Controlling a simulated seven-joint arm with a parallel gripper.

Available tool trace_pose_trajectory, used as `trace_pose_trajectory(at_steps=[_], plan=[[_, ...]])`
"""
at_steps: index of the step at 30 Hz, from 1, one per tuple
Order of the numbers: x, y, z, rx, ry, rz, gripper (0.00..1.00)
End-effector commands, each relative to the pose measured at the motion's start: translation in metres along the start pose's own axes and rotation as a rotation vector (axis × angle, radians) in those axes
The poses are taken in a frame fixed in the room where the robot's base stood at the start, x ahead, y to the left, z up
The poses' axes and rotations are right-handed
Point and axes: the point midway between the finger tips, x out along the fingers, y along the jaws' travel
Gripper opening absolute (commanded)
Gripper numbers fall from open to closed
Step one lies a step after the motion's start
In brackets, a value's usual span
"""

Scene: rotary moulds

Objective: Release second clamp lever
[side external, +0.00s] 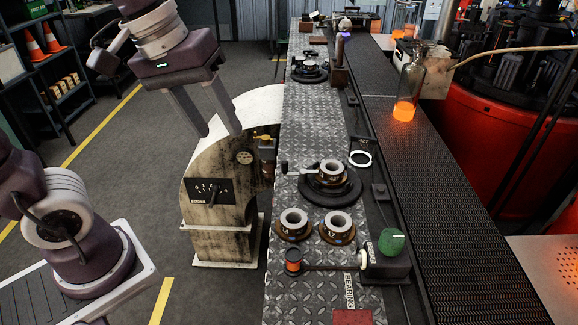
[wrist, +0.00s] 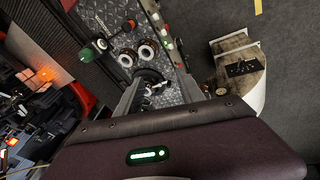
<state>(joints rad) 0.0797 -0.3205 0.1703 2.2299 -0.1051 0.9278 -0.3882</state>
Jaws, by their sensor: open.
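A rotary mould (side external: 330,182) with a pale ring on top and a dark round base sits on the diamond-plate bench. A light metal lever (side external: 297,170) sticks out from its left side; I cannot tell whether it is clamped or released. A second, similar mould (side external: 309,70) stands farther back. My gripper (side external: 220,134) is open and empty, in the air above and left of the bench, apart from the moulds. In the wrist view the near mould (wrist: 149,78) shows between my open fingers (wrist: 160,78), well beyond them, its details small.
A worn curved cabinet (side external: 222,180) with a dial panel stands left of the bench. Two loose rings (side external: 293,224) (side external: 337,226), a mallet-like tool (side external: 320,267) and a green knob (side external: 391,242) are at the front. A glowing bottle (side external: 404,100) stands on the conveyor at right.

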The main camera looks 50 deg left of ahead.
Motion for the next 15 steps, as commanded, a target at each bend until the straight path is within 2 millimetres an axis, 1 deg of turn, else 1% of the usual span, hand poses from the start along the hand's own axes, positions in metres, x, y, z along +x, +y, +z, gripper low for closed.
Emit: trace_pose_trajectory(at_steps=[1, 2, 3, 5, 6, 9, 10, 12, 15], plan=[[0.019, 0.01, -0.028, -0.161, -0.056, -0.03, 0.37], [0.032, 0.014, -0.044, -0.269, -0.081, -0.052, 0.37], [0.05, 0.018, -0.064, -0.405, -0.104, -0.088, 0.37], [0.081, 0.022, -0.09, -0.589, -0.12, -0.149, 0.37], [0.101, 0.022, -0.104, -0.696, -0.119, -0.191, 0.37], [0.143, 0.021, -0.129, -0.893, -0.097, -0.278, 0.37], [0.153, 0.02, -0.134, -0.933, -0.088, -0.297, 0.37], [0.168, 0.018, -0.141, -0.999, -0.071, -0.328, 0.37], [0.181, 0.015, -0.143, -1.035, -0.061, -0.345, 0.37]])
